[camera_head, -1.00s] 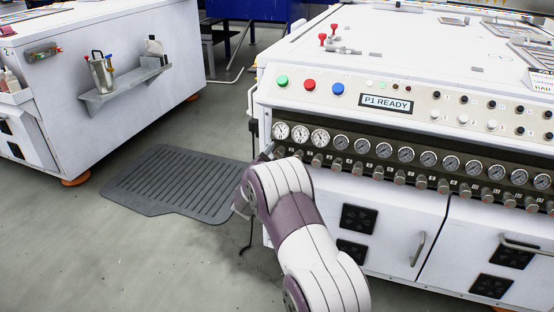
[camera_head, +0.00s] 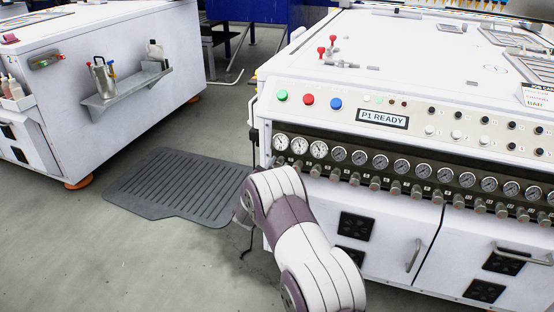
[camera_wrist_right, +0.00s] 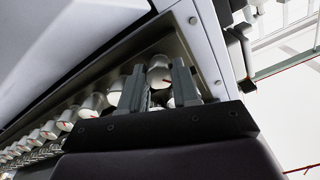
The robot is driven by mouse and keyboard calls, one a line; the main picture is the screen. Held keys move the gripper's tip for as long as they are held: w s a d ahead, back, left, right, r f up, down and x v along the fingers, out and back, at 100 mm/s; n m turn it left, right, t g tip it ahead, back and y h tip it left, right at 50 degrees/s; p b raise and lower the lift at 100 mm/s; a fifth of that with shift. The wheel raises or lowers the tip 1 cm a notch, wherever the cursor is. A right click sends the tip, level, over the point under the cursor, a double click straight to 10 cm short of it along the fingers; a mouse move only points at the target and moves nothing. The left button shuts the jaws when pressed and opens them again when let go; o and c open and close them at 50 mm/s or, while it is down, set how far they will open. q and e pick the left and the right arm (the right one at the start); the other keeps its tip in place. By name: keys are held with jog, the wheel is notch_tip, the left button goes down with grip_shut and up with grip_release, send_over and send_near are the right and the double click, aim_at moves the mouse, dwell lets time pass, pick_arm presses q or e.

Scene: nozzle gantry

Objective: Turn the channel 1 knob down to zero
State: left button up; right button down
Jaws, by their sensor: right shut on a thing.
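The row of channel knobs (camera_head: 375,183) runs under the row of gauges (camera_head: 401,165) on the white machine's front. The knob at the end of the row, which looks like channel 1 (camera_wrist_right: 158,76), is between the fingers of my right gripper (camera_wrist_right: 159,82) in the right wrist view. The gripper is shut on it from both sides. The channel 1 gauge (camera_head: 281,142) is at the left end in the head view; its reading is too small to tell. My left gripper is not in view.
Neighbouring knobs (camera_wrist_right: 92,101) stand close beside the held one. Green (camera_head: 282,96), red (camera_head: 308,99) and blue (camera_head: 336,103) buttons and a P1 READY display (camera_head: 382,118) are above the gauges. A cabinet door handle (camera_head: 413,256) sticks out below. A dark mat (camera_head: 180,186) lies on the floor.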

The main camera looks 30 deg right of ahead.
jog(key=n+p, duration=0.4)
jog(key=shift+r+n, duration=0.15)
jog(key=shift+n, duration=0.15)
jog(key=n+p, duration=0.3)
jog(key=n, duration=0.1)
jog(key=shift+n, duration=0.3)
jog(key=n+p, duration=0.1)
jog(key=n, duration=0.3)
jog(key=shift+n+p, duration=0.3)
jog(key=shift+p, duration=0.1)
jog(key=n, duration=0.1)
jog(key=n+p, duration=0.1)
jog(key=n, duration=0.3)
jog(key=shift+a+f, duration=0.1)
jog(key=shift+f, duration=0.2)
jog(key=shift+n, duration=0.3)
jog(key=c, duration=0.8)
grip_release()
